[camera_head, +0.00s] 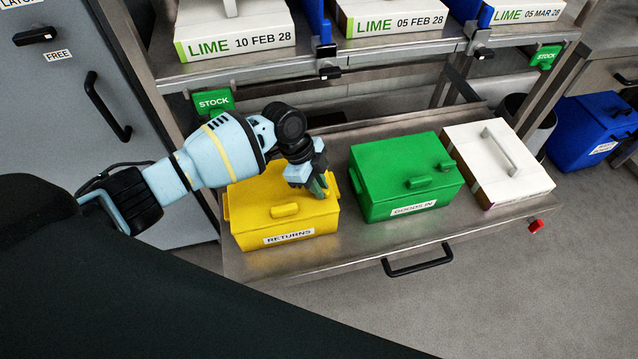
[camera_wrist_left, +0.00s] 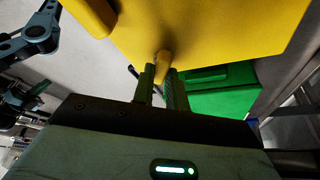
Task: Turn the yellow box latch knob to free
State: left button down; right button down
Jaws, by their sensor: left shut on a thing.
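The yellow box (camera_head: 262,214), labelled RETURNS, stands closed on the left of the steel table, with a yellow handle on its lid. My left gripper (camera_head: 319,188) reaches over its right end from above. In the left wrist view, the yellow box (camera_wrist_left: 215,25) fills the top, and its small yellow latch knob (camera_wrist_left: 162,62) sits between my left fingertips (camera_wrist_left: 163,78). The gripper is shut on this knob. In the head view my gripper hides the knob, and its turn angle cannot be told. My right gripper does not show.
A green box (camera_head: 385,190) labelled GOODS IN stands right of the yellow one, and a white box (camera_head: 490,180) with a handle is beyond it. A shelf (camera_head: 265,75) with white LIME boxes runs above the table. Bare steel table (camera_head: 360,245) shows in front.

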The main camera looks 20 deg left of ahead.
pick_arm(q)
jog(key=shift+f+m+g+b, duration=0.1)
jog(key=shift+m+g+b, duration=0.3)
jog(key=shift+m+b, duration=0.4)
jog(key=m+g+b, duration=0.1)
jog(key=m, duration=0.1)
jog(key=shift+w+m, duration=0.1)
jog(key=shift+m, duration=0.3)
jog(key=m+g+b, duration=0.1)
jog(key=m+b, duration=0.1)
jog(key=m, duration=0.1)
jog(key=shift+y, duration=0.4)
jog(key=shift+d+m+g+y+b, duration=0.1)
jog(key=shift+m+g+y+b, duration=0.25)
jog(key=shift+m, duration=0.5)
jog(key=shift+m+g+y+b, duration=0.15)
jog(key=shift+m+b, duration=0.35)
jog(key=shift+m, duration=0.35)
jog(key=c, duration=1.4)
grip_release()
